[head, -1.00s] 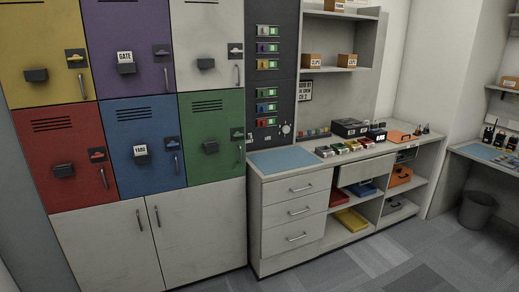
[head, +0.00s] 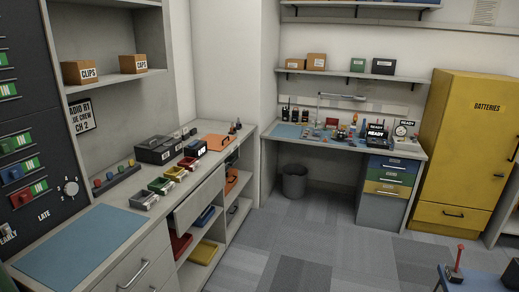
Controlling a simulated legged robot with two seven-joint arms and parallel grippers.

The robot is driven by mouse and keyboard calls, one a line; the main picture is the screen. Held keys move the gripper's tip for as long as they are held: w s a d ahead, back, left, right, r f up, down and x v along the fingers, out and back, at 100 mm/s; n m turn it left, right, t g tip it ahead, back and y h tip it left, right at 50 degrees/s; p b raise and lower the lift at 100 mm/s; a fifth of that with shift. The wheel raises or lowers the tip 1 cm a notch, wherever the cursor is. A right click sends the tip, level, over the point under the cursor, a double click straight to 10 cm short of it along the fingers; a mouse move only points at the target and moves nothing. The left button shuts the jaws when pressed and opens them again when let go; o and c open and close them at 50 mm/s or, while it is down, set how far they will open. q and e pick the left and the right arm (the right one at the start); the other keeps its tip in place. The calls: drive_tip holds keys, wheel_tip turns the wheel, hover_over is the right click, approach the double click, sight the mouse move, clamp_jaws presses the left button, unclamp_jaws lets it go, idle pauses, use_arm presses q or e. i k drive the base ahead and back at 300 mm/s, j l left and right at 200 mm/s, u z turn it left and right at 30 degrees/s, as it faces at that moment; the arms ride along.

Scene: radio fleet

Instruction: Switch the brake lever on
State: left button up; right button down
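A red lever (head: 458,260) with a round knob stands nearly upright on a small dark base at the bottom right of the head view. Its base sits on the corner of a blue surface (head: 436,284) that is cut off by the frame edge. It is the only lever of this kind in view, and no label on it is readable. Neither of my grippers is in view.
A counter with a blue mat (head: 80,245) runs along the left, with an open drawer (head: 200,198). A workbench, a grey bin (head: 294,182) and a yellow batteries cabinet (head: 470,140) stand at the back. The grey carpet (head: 310,240) between them is clear.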

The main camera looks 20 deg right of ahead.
sight(461, 247)
drive_tip(key=i+l+z, duration=0.9)
drive_tip(key=i+z, duration=0.15)
drive_tip(key=i, duration=0.25)
drive_tip(key=i+l, duration=0.15)
drive_tip(key=l, duration=0.15)
